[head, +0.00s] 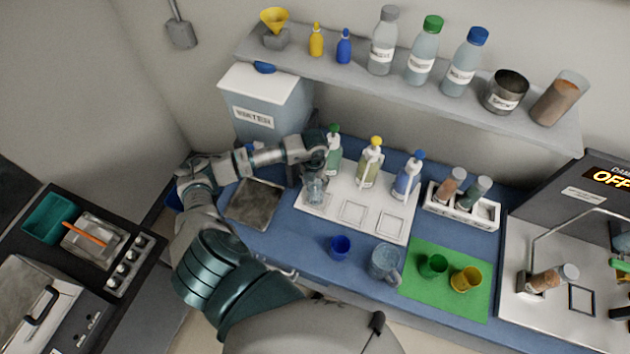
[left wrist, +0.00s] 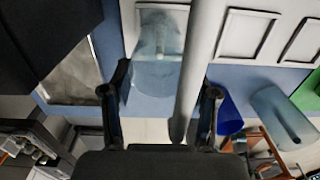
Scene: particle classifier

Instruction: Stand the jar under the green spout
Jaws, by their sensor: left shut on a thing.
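The clear bluish jar (head: 316,190) is at the left end of the white dispenser tray (head: 372,232), in front of the green-topped dispenser (head: 333,152). In the left wrist view the jar (left wrist: 153,62) overlaps the leftmost square outline; I cannot tell whether its base touches the tray. My left gripper (head: 313,171) is shut on the jar, with its fingers on either side of it. A grey bar crosses in front of part of the jar in the wrist view. My right gripper is not in view.
Yellow (head: 370,165) and blue-topped (head: 408,178) dispensers stand to the right of the green one. A dark grey plate (head: 256,203) lies left of the tray. A blue cup (head: 340,246) and a clear mug (head: 384,262) stand in front. A bottle shelf (head: 300,67) hangs above.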

